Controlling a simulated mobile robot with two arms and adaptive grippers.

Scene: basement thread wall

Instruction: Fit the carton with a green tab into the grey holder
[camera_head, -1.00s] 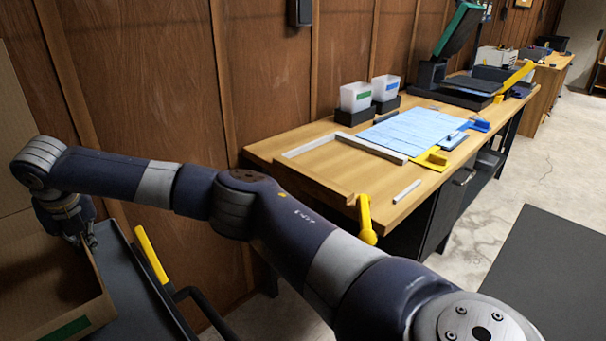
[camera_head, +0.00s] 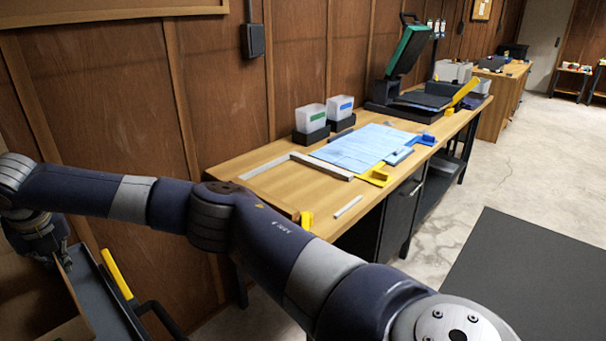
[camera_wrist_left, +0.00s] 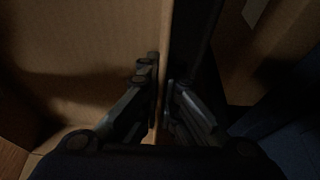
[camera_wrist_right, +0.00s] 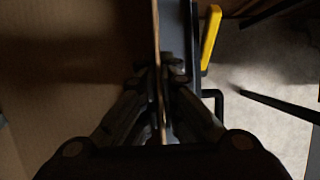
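The carton is a large brown open box at the lower left of the head view (camera_head: 74,329); most of it is cut off and its green tab is out of view there now. My right gripper (camera_head: 64,258) is over its upper edge. In the right wrist view the fingers (camera_wrist_right: 163,95) are shut on a thin upright wall of the carton (camera_wrist_right: 70,80). In the left wrist view my left fingers (camera_wrist_left: 162,95) are closed about another cardboard wall (camera_wrist_left: 85,45); this gripper is outside the head view. I cannot clearly identify the grey holder; a grey tray-like surface (camera_head: 88,290) lies beside the carton.
A yellow bar (camera_head: 116,273) and dark rail stand right of the carton. A wooden bench (camera_head: 225,167) runs along the panelled wall, with a blue sheet (camera_head: 355,150), two small white bins (camera_head: 311,117) and a green-lidded machine (camera_head: 408,50). A dark mat (camera_head: 520,275) lies on open floor.

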